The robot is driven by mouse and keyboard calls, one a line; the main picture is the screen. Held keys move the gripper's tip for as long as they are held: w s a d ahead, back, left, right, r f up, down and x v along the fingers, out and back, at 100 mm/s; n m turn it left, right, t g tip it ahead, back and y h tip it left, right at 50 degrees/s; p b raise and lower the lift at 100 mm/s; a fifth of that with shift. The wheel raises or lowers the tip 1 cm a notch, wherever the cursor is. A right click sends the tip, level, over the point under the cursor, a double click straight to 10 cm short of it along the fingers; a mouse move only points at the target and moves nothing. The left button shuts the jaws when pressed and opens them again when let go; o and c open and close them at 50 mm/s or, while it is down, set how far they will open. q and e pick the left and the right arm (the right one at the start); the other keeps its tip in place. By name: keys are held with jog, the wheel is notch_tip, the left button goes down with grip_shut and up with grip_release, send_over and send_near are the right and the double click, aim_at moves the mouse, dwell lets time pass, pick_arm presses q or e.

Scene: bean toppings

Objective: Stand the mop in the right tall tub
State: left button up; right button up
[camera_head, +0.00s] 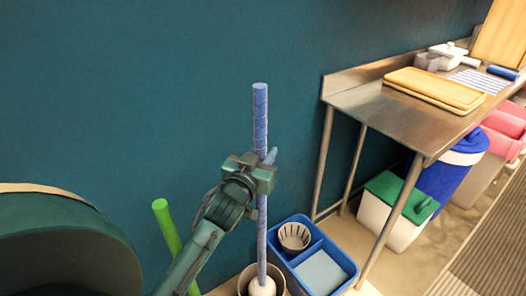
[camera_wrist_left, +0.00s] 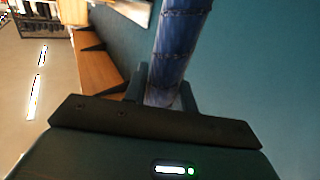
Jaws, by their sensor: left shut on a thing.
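The mop (camera_head: 261,120) has a long blue handle and a whitish head at its lower end. It stands nearly upright in the middle of the head view. My left gripper (camera_head: 264,170) is shut around the handle, about midway up its visible length. In the left wrist view the blue handle (camera_wrist_left: 180,40) rises from between the fingers (camera_wrist_left: 163,93). The mop's head shows within the rim of a round, brownish tub (camera_head: 243,278) at the bottom edge. Whether it rests on the tub's floor is hidden. My right gripper is out of view.
A blue divided bin (camera_head: 342,278) holding a slotted cup (camera_head: 294,236) stands right of the tub. A green pole (camera_head: 166,228) leans at left. A metal table (camera_head: 370,100) with cutting boards stands at right, with a green-lidded bin (camera_head: 383,216) below. A teal wall is behind.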

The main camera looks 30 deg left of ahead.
pick_arm(q)
jog(key=shift+f+b, duration=1.6)
jog(key=shift+f, duration=1)
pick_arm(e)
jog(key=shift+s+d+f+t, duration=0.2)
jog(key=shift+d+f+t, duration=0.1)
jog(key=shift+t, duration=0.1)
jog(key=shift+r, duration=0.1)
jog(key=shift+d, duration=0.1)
pick_arm(q)
jog(key=o, duration=0.8)
jog(key=shift+o, duration=1.3)
jog(key=shift+f, duration=0.15)
